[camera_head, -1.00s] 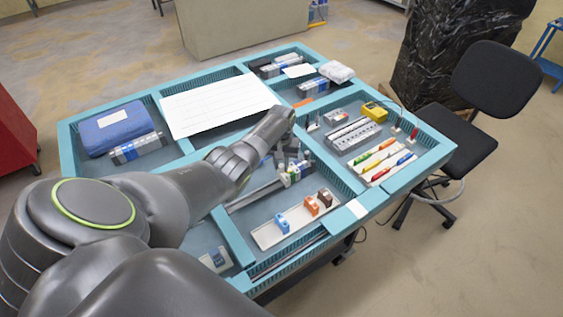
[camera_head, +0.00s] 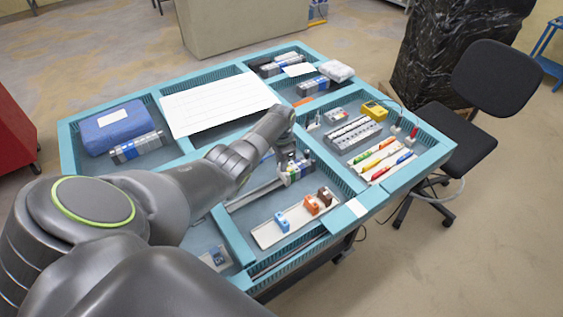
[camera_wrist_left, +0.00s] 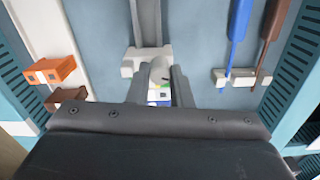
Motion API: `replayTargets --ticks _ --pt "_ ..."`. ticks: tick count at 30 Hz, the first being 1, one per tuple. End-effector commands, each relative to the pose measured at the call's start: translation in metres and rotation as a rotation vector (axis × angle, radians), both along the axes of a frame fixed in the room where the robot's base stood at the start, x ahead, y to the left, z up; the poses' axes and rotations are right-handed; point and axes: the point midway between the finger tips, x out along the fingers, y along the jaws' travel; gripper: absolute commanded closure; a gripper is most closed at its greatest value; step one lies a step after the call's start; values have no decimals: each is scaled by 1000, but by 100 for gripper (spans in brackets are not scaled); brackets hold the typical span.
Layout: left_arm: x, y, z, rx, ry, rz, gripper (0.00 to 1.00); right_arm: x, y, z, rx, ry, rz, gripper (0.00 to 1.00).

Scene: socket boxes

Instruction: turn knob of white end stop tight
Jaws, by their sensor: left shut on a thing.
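The white end stop (camera_wrist_left: 133,62) sits across the end of a grey rail (camera_wrist_left: 147,22) in the left wrist view. A pale rounded knob (camera_wrist_left: 160,72) shows beside it, between the two dark fingers of my left gripper (camera_wrist_left: 160,88). The fingers are shut on this knob; their tips partly hide it. White, green and blue parts lie just below, between the fingers. In the head view my left gripper (camera_head: 288,164) points down at the rail's right end and covers much of the end stop. My right gripper is not in view.
A white tray (camera_head: 270,238) with blue, orange and brown blocks lies in front of the rail. Screwdrivers (camera_head: 388,158) lie in a rack to the right. Teal ribbed walls (camera_head: 340,172) divide the compartments. A white sheet (camera_head: 215,103) lies behind my arm.

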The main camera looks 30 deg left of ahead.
Motion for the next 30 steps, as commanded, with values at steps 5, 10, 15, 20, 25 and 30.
replayTargets --ticks 5,10,15,20,25,30 --pt "0 0 0 0 -1 -166 100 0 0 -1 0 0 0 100" --pt "0 0 0 0 -1 -327 100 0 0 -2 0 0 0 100" --pt "0 1 0 0 -1 -489 100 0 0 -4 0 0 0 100" --pt "0 1 0 1 -1 -641 100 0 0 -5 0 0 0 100" --pt "0 1 0 0 -1 -800 100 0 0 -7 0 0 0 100" --pt "0 1 0 1 -1 -945 100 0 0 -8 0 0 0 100"
